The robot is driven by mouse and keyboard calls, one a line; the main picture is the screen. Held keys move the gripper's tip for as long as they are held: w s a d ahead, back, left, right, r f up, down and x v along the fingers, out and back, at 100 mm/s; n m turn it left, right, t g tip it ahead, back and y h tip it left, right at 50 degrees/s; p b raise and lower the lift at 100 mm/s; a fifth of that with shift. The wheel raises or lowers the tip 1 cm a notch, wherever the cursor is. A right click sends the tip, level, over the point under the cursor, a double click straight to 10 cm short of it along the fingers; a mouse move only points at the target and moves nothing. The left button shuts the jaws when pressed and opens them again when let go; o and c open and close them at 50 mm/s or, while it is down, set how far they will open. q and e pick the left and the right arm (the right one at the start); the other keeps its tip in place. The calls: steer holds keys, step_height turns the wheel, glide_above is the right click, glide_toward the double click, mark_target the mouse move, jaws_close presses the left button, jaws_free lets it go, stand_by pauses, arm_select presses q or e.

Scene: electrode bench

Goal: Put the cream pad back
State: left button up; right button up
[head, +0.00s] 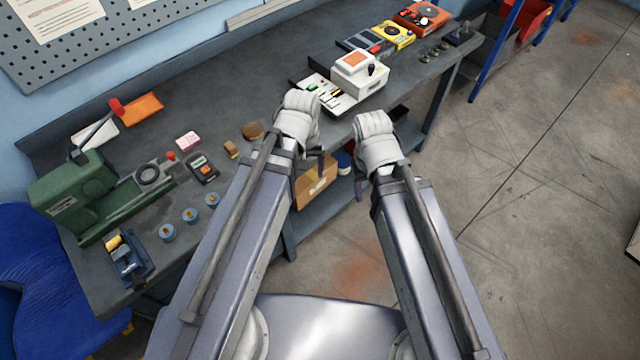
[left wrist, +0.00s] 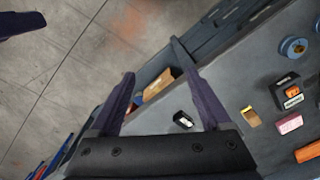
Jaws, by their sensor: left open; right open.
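No plain cream pad can be singled out for certain. In the left wrist view a small black-and-white piece (left wrist: 183,120) lies on the bench close to my left gripper; it is too small to name. A white tray (head: 345,107) with green, black and yellow pieces sits in front of a white device (head: 360,72). My left gripper (head: 318,165) is open and empty at the bench's front edge; its fingers spread in the left wrist view (left wrist: 151,62). My right gripper (head: 360,185) is open and empty, past the front edge over the floor side.
A green machine (head: 75,190) stands left. A cardboard box (head: 316,185) sits below the front edge. The bench's middle back is clear.

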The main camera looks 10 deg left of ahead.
arm_select(q)
steer(key=s+d+m+y, duration=0.1)
steer(key=s+d+m, duration=0.3)
steer(key=m, duration=0.2)
steer(key=shift+d, duration=0.2)
